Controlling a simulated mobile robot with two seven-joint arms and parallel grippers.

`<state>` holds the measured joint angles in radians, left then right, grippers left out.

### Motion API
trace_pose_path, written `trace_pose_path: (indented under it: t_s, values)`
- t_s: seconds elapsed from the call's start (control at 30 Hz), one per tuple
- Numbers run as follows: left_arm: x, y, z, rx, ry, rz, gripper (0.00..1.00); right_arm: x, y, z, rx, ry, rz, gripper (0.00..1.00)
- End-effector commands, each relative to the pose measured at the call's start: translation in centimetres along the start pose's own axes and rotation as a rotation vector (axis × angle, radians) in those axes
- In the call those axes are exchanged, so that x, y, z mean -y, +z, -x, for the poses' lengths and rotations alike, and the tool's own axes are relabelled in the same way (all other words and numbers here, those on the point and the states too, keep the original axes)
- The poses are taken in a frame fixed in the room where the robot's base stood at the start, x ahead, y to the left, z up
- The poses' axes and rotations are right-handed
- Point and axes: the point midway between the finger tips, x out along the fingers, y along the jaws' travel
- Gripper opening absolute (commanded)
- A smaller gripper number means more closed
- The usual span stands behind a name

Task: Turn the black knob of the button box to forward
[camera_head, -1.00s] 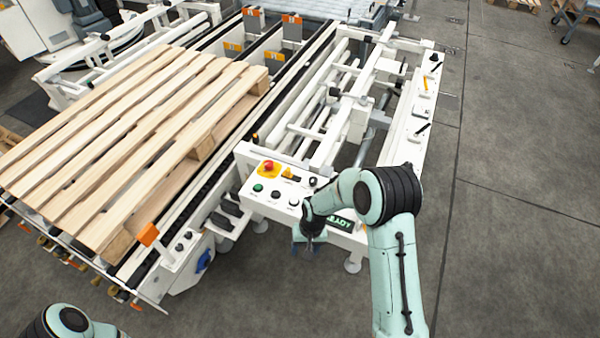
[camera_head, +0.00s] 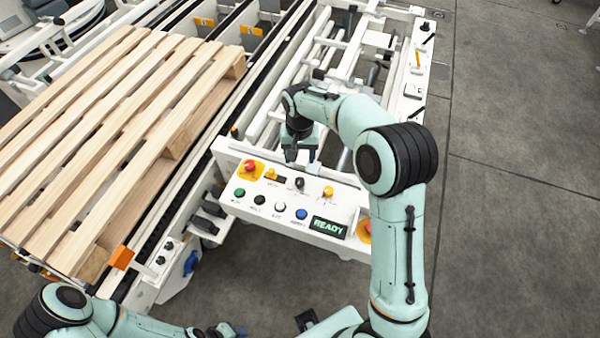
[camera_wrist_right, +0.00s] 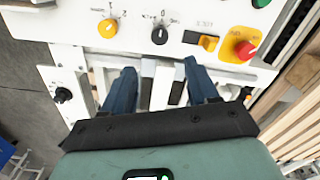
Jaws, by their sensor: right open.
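The white button box (camera_head: 262,212) is in the middle of the head view. Its black knob (camera_head: 299,183) is on the back row, between an orange switch and a yellow knob (camera_head: 328,192). In the right wrist view the black knob (camera_wrist_right: 160,36) is at the top centre; its setting is too small to read surely. My right gripper (camera_head: 302,165) is at the box's back edge, just behind the black knob. Its two blue fingers (camera_wrist_right: 161,80) are apart and empty, not touching the knob. My left gripper (camera_head: 232,330) is low in the head view, partly cut off.
A red emergency button (camera_head: 250,166) is at the box's back left. Green, black, white and blue buttons line its front row, beside the READY display (camera_head: 328,226). A wooden pallet (camera_head: 110,130) lies on the conveyor at left. Open floor (camera_head: 520,200) is at right.

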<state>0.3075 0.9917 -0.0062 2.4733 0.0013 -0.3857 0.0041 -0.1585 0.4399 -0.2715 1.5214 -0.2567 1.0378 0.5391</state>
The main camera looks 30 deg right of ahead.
Motion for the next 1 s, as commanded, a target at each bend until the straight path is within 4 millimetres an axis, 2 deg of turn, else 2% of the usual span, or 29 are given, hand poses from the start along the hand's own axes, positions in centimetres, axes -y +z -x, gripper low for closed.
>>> trace_pose_path:
  t_s: [0.03,0.3,0.5,0.7,1.0]
  values:
    - [0.1,0.1,-0.2,0.002,-0.001,0.001,0.43,-0.1,0.1,-1.2,0.005,0.003,0.000,0.59]
    - [0.3,0.2,-0.6,0.004,-0.001,0.001,0.43,-0.1,0.1,-7.0,0.005,0.003,0.000,0.59]
    - [0.3,0.3,-0.7,0.004,-0.001,0.001,0.43,0.0,0.1,-10.2,0.002,0.001,0.001,0.59]
    - [0.3,0.3,-0.7,0.004,-0.001,0.001,0.43,0.0,0.0,-11.6,0.000,-0.001,0.001,0.59]
    - [0.3,0.3,-0.7,0.004,-0.001,0.001,0.43,0.0,0.0,-11.8,0.000,-0.001,0.001,0.59]
